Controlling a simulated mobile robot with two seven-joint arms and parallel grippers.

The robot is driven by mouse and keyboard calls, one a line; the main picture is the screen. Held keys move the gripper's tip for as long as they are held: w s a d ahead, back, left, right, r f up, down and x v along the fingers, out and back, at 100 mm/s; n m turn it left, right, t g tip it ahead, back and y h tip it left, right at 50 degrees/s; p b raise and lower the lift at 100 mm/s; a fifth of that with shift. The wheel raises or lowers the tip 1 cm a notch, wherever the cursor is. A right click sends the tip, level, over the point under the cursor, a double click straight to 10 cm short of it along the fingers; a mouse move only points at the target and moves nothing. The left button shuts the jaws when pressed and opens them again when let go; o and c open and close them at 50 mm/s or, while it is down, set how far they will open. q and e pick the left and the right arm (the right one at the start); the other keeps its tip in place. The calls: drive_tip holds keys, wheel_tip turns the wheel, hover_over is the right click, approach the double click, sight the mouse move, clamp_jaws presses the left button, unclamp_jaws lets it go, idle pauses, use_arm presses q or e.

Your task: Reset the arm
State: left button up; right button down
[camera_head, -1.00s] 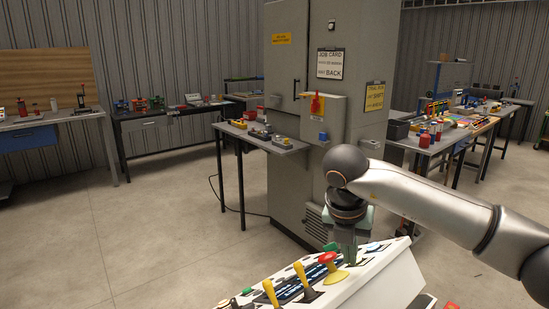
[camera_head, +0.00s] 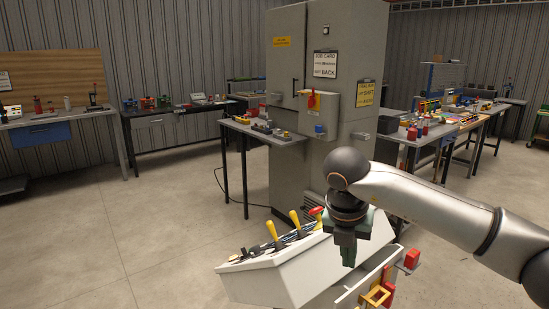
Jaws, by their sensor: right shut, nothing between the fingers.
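My right arm comes in from the right edge, and its gripper (camera_head: 347,258) points down, shut and empty. It hangs in front of the right part of a white control console (camera_head: 285,272), seen from its side; whether it touches the console I cannot tell. Yellow-handled levers (camera_head: 272,230) and a red knob (camera_head: 317,211) stick up from the console's top. My left gripper is not in view.
A tall grey cabinet (camera_head: 345,80) stands behind the console. A yellow frame (camera_head: 374,296) and a red block (camera_head: 411,258) are at the console's right side. Workbenches (camera_head: 180,112) line the back. The floor (camera_head: 130,235) at left is clear.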

drive_tip(key=s+a+f+n+g+y, duration=0.3)
drive_tip(key=s+a+f+y, duration=0.2)
drive_tip(key=a+f, duration=0.45)
drive_tip(key=s+a+r+g+y+p, duration=0.1)
drive_tip(key=s+a+r+g+y, duration=0.1)
drive_tip(key=s+a+y, duration=0.5)
drive_tip(key=s+a+r+g+y, duration=0.25)
drive_tip(key=s+a+y, duration=0.2)
drive_tip(key=a, duration=0.45)
drive_tip(key=w+d+r+m+t+y, duration=0.1)
drive_tip(key=w+d+m+t+y, duration=0.5)
drive_tip(key=m+t, duration=0.95)
drive_tip(key=w+d+f+m+t+h+p, duration=0.1)
drive_tip(key=w+d+f+m+t+h, duration=0.1)
drive_tip(key=d+f+m+t+h, duration=0.65)
drive_tip(key=s+d+f+m+g+h, duration=0.4)
drive_tip(key=s+f, duration=0.4)
drive_tip(key=f, duration=0.3)
drive_tip(key=s+d+f+m+g+h, duration=0.4)
drive_tip(key=s+d+f, duration=0.4)
drive_tip(key=f, duration=0.3)
drive_tip(key=shift+s+d+f+g+h, duration=0.25)
drive_tip(key=shift+s+d+g+h, duration=0.15)
drive_tip(key=shift+d+g+h, duration=0.45)
